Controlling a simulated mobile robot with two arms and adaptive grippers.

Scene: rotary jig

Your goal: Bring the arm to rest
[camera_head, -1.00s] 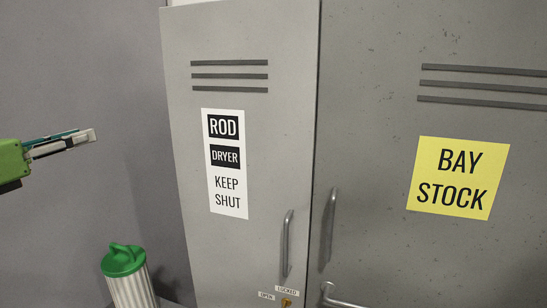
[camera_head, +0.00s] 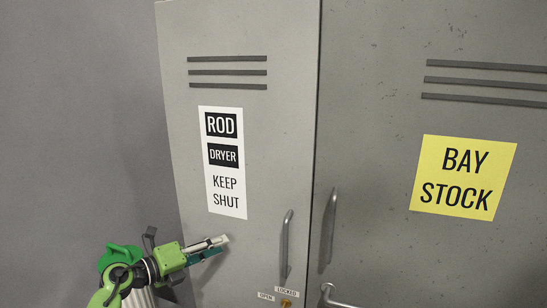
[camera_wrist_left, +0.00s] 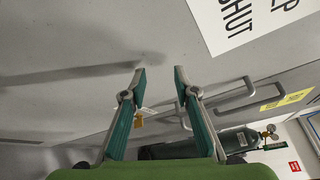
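My left gripper (camera_head: 222,241) is in front of the lower left part of the rod dryer door, left of its upright handle (camera_head: 287,245). In the left wrist view the two fingers of the gripper (camera_wrist_left: 160,74) are spread apart with nothing between them. The grey door lies beyond them, and I cannot tell the exact gap to it. My left arm reaches up from the lower left of the head view. My right gripper is not in view.
The rod dryer door (camera_head: 240,140) and the bay stock door (camera_head: 400,110) look closed. A green-lidded bin (camera_head: 113,255) is partly hidden behind my left arm. A green cylinder (camera_wrist_left: 195,147) shows in the left wrist view. Grey wall fills the left side.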

